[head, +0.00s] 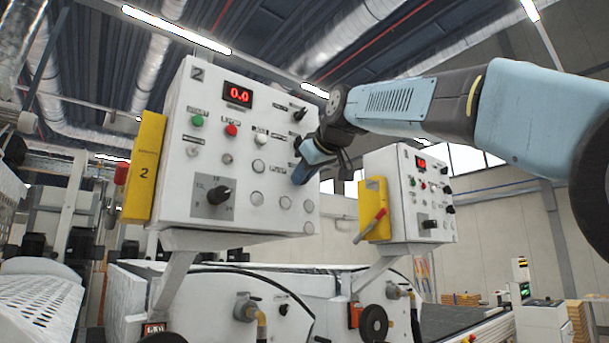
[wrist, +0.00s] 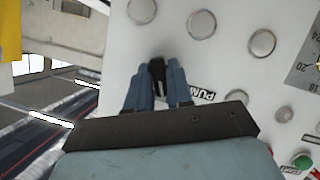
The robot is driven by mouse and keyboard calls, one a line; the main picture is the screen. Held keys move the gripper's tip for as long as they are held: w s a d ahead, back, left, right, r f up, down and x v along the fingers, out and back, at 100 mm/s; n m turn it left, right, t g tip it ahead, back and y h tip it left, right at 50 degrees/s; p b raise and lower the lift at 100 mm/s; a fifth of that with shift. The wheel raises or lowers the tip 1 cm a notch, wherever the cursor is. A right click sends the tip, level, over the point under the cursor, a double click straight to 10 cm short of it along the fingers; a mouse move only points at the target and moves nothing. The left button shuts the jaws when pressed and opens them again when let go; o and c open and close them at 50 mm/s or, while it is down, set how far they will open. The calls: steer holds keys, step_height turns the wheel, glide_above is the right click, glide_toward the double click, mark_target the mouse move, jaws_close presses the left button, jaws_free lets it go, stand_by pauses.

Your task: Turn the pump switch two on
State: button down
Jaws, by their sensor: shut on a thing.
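The white control panel marked 2 (head: 178,185) stands left of centre in the head view, with a red 0.0 display. My gripper (head: 301,172) is at the panel's right side. In the wrist view its blue fingers (wrist: 156,80) are shut on a small black knob, the pump switch (wrist: 157,68), which stands out from the panel face. A PUMP label (wrist: 203,96) lies beside it. In the head view my gripper hides this switch. The fingers cover part of the knob, so I cannot tell its exact setting.
Another black knob (head: 299,114) is just above my gripper. A large black dial (head: 218,195), a green button (head: 197,121) and a red button (head: 232,130) are on the same panel. A second similar panel (head: 395,225) with a yellow box (head: 374,205) stands to the right.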

steer(key=m+g+y, duration=0.1)
steer(key=m, duration=0.1)
steer(key=m+g+y, duration=0.1)
steer(key=m+y, duration=0.2)
steer(key=m, duration=0.2)
steer(key=shift+w+d+g, duration=0.2)
steer(key=shift+d+g, duration=0.05)
steer(key=shift+g, duration=0.15)
steer(key=shift+y, duration=0.3)
stand_by(0.4)
steer(key=c, duration=1.1)
jaws_free()
steer(key=v, duration=1.3)
steer(key=shift+s+d, duration=0.2)
steer(key=shift+d, duration=0.15)
steer(key=shift+r, duration=0.1)
